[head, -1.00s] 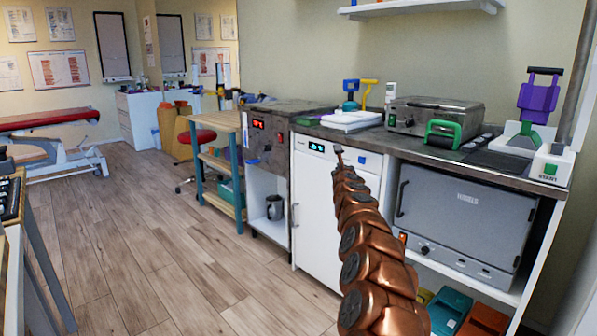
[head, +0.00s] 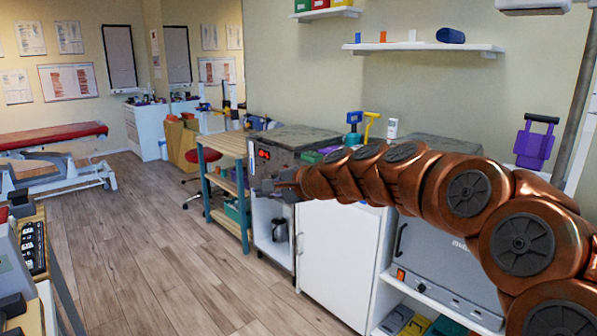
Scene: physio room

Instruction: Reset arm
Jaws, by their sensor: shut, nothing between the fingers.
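My copper-coloured arm stretches across the head view from the lower right corner toward the middle. My gripper (head: 268,186) is at its far end, small and dark, in front of the counter unit with the red display (head: 264,154). The gripper is shut with nothing in it. I cannot tell whether it touches the unit behind it. My arm hides much of the counter top and part of the grey oven (head: 440,262).
A white cabinet door (head: 335,262) stands below the arm. A wooden shelf rack (head: 225,147) and a red-topped treatment table (head: 50,136) are further left. A wall shelf (head: 425,48) hangs above. The wooden floor (head: 150,240) at left is clear.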

